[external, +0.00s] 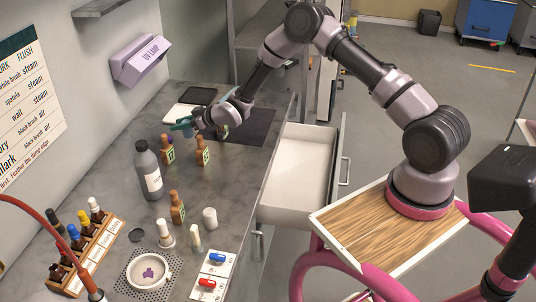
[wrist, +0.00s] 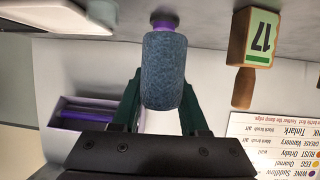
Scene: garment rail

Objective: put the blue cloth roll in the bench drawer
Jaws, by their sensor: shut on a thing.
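My gripper (external: 184,124) is over the back part of the grey bench, above the small bottles. In the wrist view my gripper's dark green fingers (wrist: 160,104) are shut on the blue cloth roll (wrist: 165,66), one on each side. The roll is textured and dark blue, with a small purple piece showing beyond its far end. In the external view the roll is small and hard to tell from the fingers. The bench drawer (external: 293,196) stands pulled out at the bench front, right of my gripper, and its visible inside is empty.
Brown numbered bottles (external: 203,151) stand under and near my gripper, one labelled 17 (wrist: 260,38) in the wrist view. A grey bottle (external: 149,170) stands nearer the wall. A dark mat (external: 250,126) lies between gripper and drawer. A UV lamp box (external: 140,62) hangs on the wall.

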